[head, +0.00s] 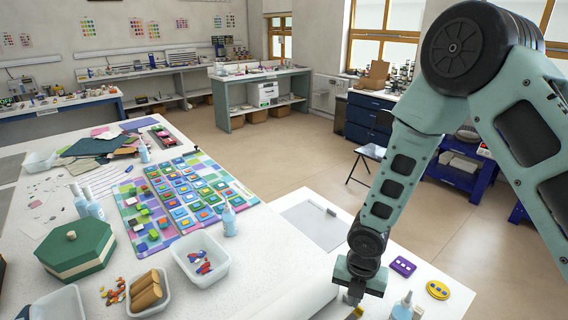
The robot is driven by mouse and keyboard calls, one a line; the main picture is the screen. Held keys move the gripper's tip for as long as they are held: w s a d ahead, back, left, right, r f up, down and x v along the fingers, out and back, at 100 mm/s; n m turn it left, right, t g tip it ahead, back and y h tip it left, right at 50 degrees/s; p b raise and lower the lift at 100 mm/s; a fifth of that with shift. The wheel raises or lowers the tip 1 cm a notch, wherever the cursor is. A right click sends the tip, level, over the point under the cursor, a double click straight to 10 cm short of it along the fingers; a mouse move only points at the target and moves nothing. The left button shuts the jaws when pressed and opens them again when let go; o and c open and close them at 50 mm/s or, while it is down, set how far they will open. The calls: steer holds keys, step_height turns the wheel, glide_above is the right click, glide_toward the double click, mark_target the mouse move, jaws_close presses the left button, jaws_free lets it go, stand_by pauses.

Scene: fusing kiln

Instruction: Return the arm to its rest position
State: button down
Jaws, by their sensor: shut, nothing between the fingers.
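My arm comes in from the right edge, bends at a large dark joint at the upper right and reaches down to the white worktable. My gripper (354,304) hangs at the lower middle, pointing down near the table's front part. It is shut and empty. Its fingertips are small and close to the bottom edge of the picture, so whether they touch the table is hard to tell.
Near my gripper are a purple block (402,266), a yellow oval piece (438,290) and a bottle (402,308). A colourful tile mat (130,204), a green box (76,250) and clear trays (226,259) fill the left. Open floor (290,165) lies behind.

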steer(key=s+a+r+m+b, duration=0.3)
steer(key=s+r+m+b, duration=0.2)
steer(key=s+m, duration=0.5)
steer(key=s+a+r+m+b, duration=0.3)
steer(key=s+r+m+b, duration=0.2)
steer(key=s+r+m, duration=0.3)
steer(key=s+m, duration=0.2)
steer(key=m, duration=0.2)
steer(key=shift+r+m+y, duration=0.3)
steer(key=shift+r, duration=0.05)
steer(key=shift+a, duration=0.1)
